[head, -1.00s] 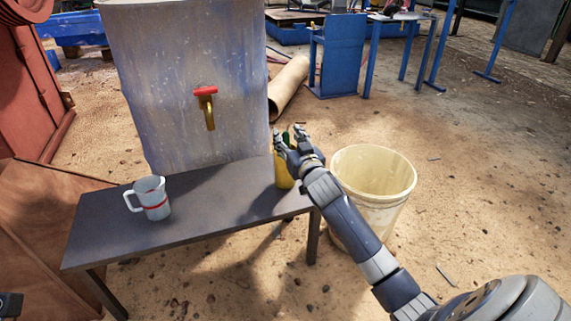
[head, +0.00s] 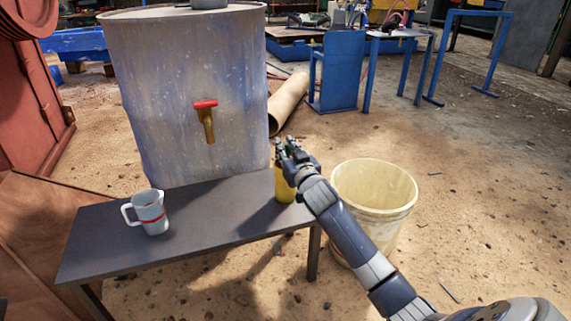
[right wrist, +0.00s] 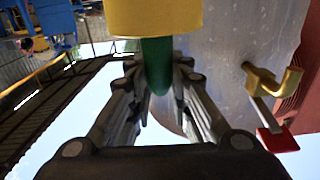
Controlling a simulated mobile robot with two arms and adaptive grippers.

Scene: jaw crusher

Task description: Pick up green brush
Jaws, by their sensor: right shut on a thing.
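The green brush (right wrist: 156,64) shows in the right wrist view as a green handle between my fingers, with a yellow part (right wrist: 154,18) at the top of the picture. My right gripper (right wrist: 154,75) is shut on the green handle. In the head view my right gripper (head: 286,152) is over the yellow container (head: 284,187) at the right end of the dark table (head: 190,226). The brush is mostly hidden there by the fingers. I cannot tell whether the yellow part is the container or the brush. My left gripper is not in view.
A white cup with a red band (head: 150,212) stands on the table's left part. A large metal barrel with a red-handled tap (head: 207,118) stands behind the table. A pale bucket (head: 374,195) stands on the ground to the right.

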